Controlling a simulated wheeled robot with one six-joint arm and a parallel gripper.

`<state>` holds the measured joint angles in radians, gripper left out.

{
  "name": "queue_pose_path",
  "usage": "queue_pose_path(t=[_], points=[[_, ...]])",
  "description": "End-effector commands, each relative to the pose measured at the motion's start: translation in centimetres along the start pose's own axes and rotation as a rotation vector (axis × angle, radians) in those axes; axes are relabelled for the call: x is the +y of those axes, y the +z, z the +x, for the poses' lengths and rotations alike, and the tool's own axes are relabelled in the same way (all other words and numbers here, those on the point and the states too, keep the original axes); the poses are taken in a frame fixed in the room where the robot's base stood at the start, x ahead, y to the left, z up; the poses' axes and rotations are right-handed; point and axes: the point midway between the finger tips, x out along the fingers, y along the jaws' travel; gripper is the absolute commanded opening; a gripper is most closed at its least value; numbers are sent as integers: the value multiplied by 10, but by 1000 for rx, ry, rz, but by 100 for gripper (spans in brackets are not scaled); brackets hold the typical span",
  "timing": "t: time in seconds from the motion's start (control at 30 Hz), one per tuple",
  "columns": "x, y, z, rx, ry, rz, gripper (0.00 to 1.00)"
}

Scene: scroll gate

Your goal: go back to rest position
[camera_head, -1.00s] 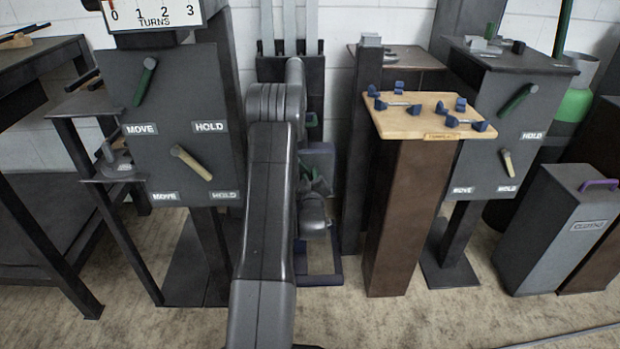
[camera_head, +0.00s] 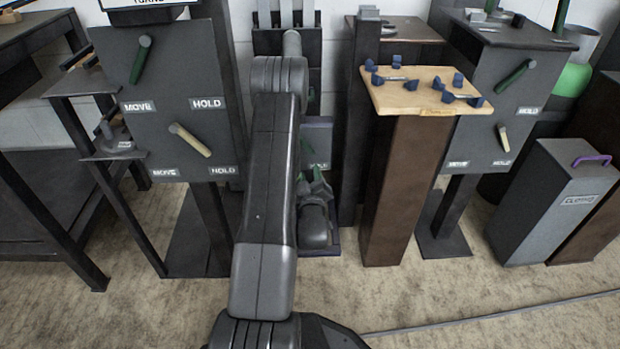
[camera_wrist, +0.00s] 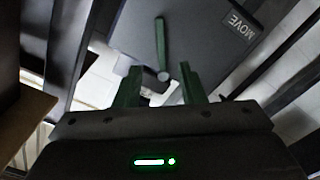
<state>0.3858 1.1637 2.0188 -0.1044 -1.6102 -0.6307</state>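My gripper (camera_wrist: 160,70) shows in the wrist view with its two green fingers apart. Nothing is clearly held between them. A green lever (camera_wrist: 160,38) on a dark panel (camera_wrist: 205,35) marked MOVE shows beyond the fingertips, and it looks apart from them. In the head view my arm runs up the middle, and my gripper (camera_head: 318,178) is partly hidden behind it, low in front of a dark middle stand (camera_head: 318,132).
At left stands a dark panel (camera_head: 185,85) with a green and a cream lever, beside a dark table (camera_head: 35,105). At right are a brown pedestal (camera_head: 398,190) with a wooden board (camera_head: 415,100), another lever panel (camera_head: 490,120) and a grey box (camera_head: 555,210). The floor in front is open.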

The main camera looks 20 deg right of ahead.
Motion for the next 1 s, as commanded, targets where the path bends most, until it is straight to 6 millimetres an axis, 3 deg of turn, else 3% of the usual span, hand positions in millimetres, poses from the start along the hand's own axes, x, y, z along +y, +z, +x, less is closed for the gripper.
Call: queue_pose_path(t=[0.2,0.7,0.87,1.0], points=[[0,0,-19,0,0,0,36],[0,0,-20,1,0,0,36],[0,0,-12,3,1,-1,36],[-1,0,8,5,2,0,36]])
